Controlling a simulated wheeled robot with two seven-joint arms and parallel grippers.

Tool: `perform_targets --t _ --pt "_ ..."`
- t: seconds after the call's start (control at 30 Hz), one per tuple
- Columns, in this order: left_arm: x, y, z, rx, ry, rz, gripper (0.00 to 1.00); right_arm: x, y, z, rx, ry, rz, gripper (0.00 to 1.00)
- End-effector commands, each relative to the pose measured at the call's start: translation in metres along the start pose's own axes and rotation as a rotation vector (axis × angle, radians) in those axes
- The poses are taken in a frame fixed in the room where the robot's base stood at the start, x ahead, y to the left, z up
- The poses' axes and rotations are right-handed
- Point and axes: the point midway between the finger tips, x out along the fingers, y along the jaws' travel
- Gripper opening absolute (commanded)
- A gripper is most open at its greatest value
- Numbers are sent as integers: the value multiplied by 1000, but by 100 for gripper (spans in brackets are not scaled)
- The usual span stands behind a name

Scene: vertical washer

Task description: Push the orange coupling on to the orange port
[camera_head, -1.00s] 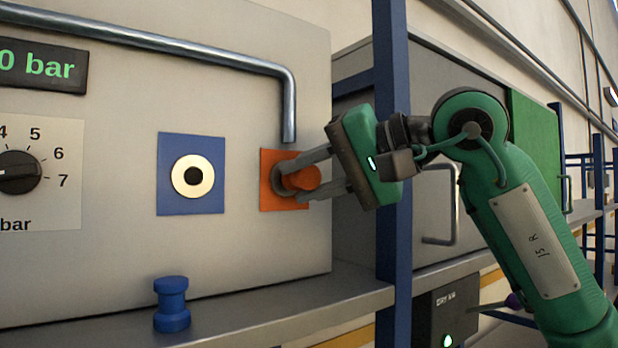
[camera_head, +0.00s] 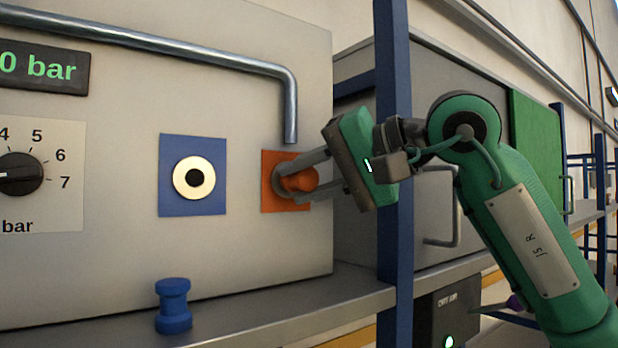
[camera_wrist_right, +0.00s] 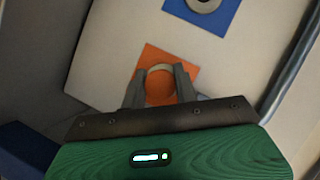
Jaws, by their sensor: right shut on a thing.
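The orange coupling (camera_head: 301,180) sits at the orange port plate (camera_head: 271,160) on the grey washer front, its axis pointing out of the panel. My right gripper (camera_head: 297,179) is shut on the coupling, one finger above it and one below. In the right wrist view the coupling (camera_wrist_right: 160,88) is between the two fingers (camera_wrist_right: 160,92), with a pale ring at its far end against the orange plate (camera_wrist_right: 172,62). Whether it is fully seated I cannot tell. My left gripper is not in view.
A blue plate with a pale ring port (camera_head: 193,177) is left of the orange one. A blue coupling (camera_head: 173,306) stands on the grey shelf (camera_head: 255,308) below. A metal pipe (camera_head: 290,105) ends just above the orange plate. A blue post (camera_head: 394,240) stands behind my right gripper.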

Motion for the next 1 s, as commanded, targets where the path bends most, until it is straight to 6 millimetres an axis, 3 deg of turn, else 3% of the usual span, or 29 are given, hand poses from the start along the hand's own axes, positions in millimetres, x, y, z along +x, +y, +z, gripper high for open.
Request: perform_targets --t 0.13,0.17,0.3,0.67,0.77,1.0 --pt "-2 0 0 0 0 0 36 3 0 -2 1 0 1 10" --pt "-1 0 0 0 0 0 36 3 0 -2 0 0 1 32" --pt "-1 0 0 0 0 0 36 3 0 -2 0 0 0 55" --pt "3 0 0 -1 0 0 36 -3 1 -1 -1 2 0 55" --pt "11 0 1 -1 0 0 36 -15 3 -1 -1 3 -1 55" --pt "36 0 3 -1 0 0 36 -70 4 0 -1 6 0 55"
